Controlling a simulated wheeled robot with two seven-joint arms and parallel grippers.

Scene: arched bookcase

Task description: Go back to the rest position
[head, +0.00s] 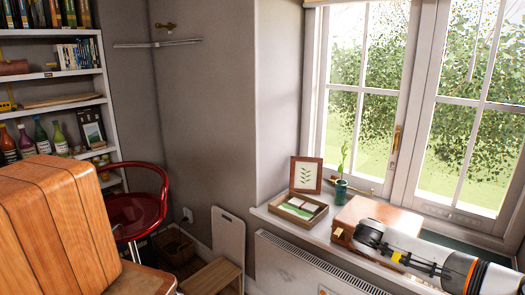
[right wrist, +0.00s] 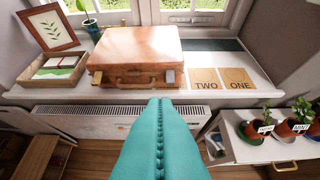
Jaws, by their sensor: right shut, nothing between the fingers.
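My right gripper (right wrist: 160,104) shows in the right wrist view as two long teal fingers pressed together along a seam. It is shut and empty. Its tips point toward the windowsill (right wrist: 60,97), in front of and below the brown suitcase (right wrist: 135,48), seemingly apart from it. In the head view my right arm (head: 440,262) comes in from the lower right, in front of the sill, and partly covers the suitcase (head: 352,213). The fingers do not show there. My left gripper is in neither view.
A tray (head: 322,212), framed fern picture (head: 306,174) and potted plant (head: 341,190) stand on the sill. Wooden cards (right wrist: 237,78) lie right of the suitcase. A radiator (head: 290,268) is below. Potted plants stand on a white table (right wrist: 238,152). A red chair (head: 140,212) stands left.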

